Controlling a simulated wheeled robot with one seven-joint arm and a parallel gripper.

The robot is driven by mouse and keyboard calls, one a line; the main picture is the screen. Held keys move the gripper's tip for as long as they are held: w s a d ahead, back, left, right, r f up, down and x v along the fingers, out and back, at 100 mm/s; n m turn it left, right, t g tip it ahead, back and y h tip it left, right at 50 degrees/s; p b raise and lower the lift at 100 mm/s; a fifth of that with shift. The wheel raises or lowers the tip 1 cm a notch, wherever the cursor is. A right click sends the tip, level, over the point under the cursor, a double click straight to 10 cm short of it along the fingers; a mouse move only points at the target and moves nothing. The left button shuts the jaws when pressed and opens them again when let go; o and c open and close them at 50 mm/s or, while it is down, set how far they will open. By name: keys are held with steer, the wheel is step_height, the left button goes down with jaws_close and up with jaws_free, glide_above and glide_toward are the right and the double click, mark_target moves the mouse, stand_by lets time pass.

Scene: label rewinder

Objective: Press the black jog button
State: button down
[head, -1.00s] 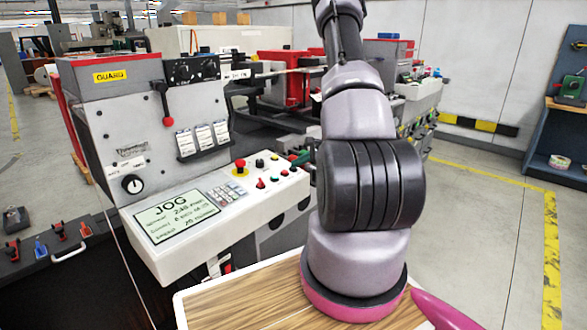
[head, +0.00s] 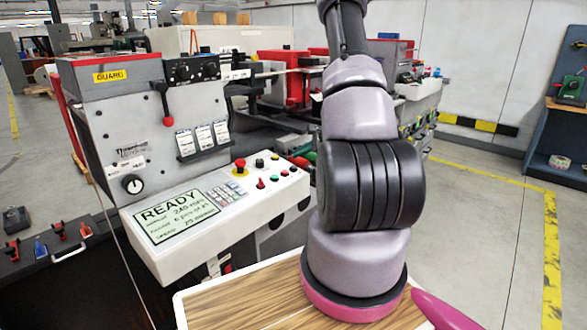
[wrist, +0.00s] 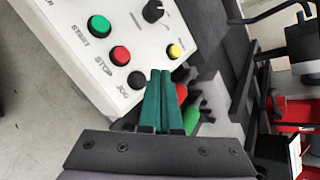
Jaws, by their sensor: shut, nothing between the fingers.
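The black jog button (wrist: 137,80) is on the white control panel in the wrist view, with the word JOG printed beside it. The red STOP button (wrist: 121,56) and green START button (wrist: 99,26) are in line with it. My gripper (wrist: 160,73) is shut and empty, its green fingers just right of the jog button in the picture. A gap shows between them in the picture; the fingers' height over the panel is unclear. In the head view the panel (head: 250,208) has a screen (head: 177,215) reading READY. My arm covers most of the gripper area there.
A black knob (wrist: 153,11) and a yellow button (wrist: 175,51) are on the same panel. A red emergency stop (head: 240,165) stands at its back. Dark machine parts lie beyond the panel's right edge. A wooden tabletop (head: 240,302) is in front.

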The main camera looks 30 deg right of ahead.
steer(key=r, duration=0.2)
steer(key=shift+s+r, duration=0.2)
steer(key=shift+r, duration=0.15)
stand_by(1.9)
steer(key=s+a+r+n+g+y, duration=0.1)
steer(key=s+a+r+n+g, duration=0.2)
steer(key=a+r, duration=0.55)
steer(key=s+a+r+n+y, duration=0.1)
steer(key=s+a+r+n, duration=0.35)
steer(key=a+r, duration=0.45)
steer(key=s+a+r+n+h, duration=0.2)
steer(key=s+r+n, duration=0.2)
steer(key=s, duration=0.5)
steer(key=s+a+r+n+h, duration=0.3)
steer(key=s+r+n, duration=0.2)
steer(key=s+r, duration=0.3)
steer(key=shift+s+r+t, duration=0.3)
steer(key=shift+s+t, duration=0.1)
steer(key=shift+s, duration=0.65)
